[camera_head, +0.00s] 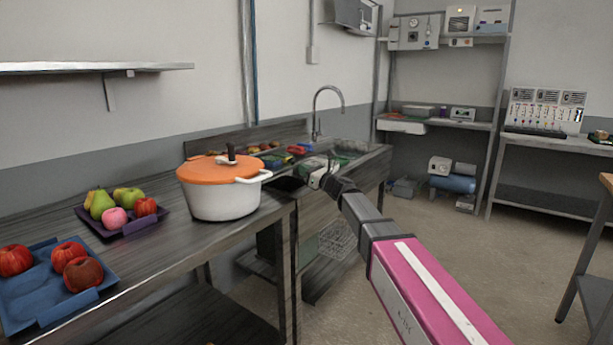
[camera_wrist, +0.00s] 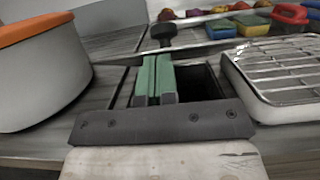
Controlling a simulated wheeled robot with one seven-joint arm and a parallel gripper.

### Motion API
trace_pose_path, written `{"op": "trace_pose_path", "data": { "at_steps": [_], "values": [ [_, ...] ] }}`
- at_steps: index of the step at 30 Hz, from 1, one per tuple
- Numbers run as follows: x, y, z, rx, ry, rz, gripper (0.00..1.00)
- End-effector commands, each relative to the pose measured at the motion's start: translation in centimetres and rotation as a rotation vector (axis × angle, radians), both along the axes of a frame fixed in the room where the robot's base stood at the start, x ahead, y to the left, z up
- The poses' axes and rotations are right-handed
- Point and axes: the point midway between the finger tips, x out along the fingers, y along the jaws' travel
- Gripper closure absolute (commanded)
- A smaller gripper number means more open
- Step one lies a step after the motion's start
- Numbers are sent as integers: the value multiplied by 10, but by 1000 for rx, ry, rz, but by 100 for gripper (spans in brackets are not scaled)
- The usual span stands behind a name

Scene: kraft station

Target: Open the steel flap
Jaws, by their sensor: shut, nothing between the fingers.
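My gripper (camera_wrist: 157,78) is shut, its two green fingers together with nothing between them. In the head view my gripper (camera_head: 319,177) is small, over the counter between the pot and the sink. In the wrist view a dark rectangular recess (camera_wrist: 200,84) shows in the counter behind and to the right of the fingers. A black knob (camera_wrist: 163,32) shows just beyond the fingertips; I cannot tell whether they touch. The steel flap cannot be clearly made out, nor its position; the fingers and the dark mounting plate hide part of this area.
A white pot with an orange lid (camera_head: 222,187) stands close left of my gripper. A wire rack on a white tray (camera_wrist: 285,72) is close on the right. Sponges (camera_wrist: 252,25) lie behind. A tap (camera_head: 318,110) rises at the back. Fruit trays (camera_head: 122,228) stand left.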

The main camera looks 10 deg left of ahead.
Motion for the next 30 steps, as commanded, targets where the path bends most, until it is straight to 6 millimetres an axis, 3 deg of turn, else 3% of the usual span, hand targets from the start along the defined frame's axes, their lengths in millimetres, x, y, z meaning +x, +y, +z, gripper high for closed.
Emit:
{"op": "trace_pose_path", "data": {
  "at_steps": [16,30],
  "values": [
    [1,2,7,-29,9,-2,100],
    [14,28,51,-280,111,-1,100]
  ]
}}
